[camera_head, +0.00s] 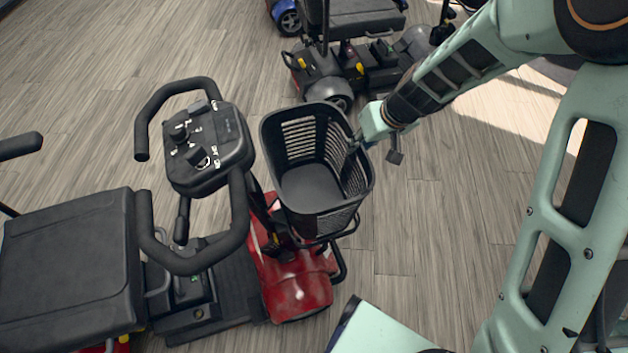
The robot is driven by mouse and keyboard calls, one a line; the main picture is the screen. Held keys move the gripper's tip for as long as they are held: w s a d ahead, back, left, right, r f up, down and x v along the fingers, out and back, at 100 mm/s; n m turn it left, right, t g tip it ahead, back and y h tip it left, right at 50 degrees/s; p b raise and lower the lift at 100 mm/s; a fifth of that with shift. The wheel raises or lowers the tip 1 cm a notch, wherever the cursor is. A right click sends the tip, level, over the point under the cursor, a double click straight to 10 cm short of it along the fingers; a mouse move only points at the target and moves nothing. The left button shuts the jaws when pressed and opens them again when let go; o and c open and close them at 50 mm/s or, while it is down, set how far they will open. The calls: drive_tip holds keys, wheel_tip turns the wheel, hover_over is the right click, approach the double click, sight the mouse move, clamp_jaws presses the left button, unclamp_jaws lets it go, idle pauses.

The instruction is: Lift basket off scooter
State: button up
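A black slatted basket (308,188) sits upright at the front of a red scooter (291,283), beside its steering column. It looks empty. My gripper (356,143) reaches in from the upper right and is at the basket's right rim. The fingers are small, dark and partly hidden against the black rim. I cannot tell whether they are closed on the rim or only beside it. A dark bracket (394,157) hangs by the gripper's body. The mount behind the basket is mostly hidden.
The scooter's looped handlebars and control panel (208,148) stand close left of the basket. Its black seat (68,262) is at lower left. Another scooter (345,62) stands behind. Wood-plank floor (425,235) is open to the basket's right.

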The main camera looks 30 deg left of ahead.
sight(352, 155)
drive_tip(key=shift+s+b+x, duration=0.1)
drive_tip(key=shift+b+x, duration=0.1)
drive_tip(key=shift+x, duration=1.05)
drive_tip(key=shift+s+b+x, duration=0.15)
drive_tip(key=shift+b+x, duration=0.05)
drive_tip(key=shift+x, duration=1.05)
drive_tip(key=shift+a+f+b, duration=0.1)
drive_tip(key=shift+f+b, duration=0.2)
drive_tip(key=shift+b, duration=0.1)
drive_tip(key=shift+c, duration=0.4)
clamp_jaws()
drive_tip(key=shift+r, duration=0.1)
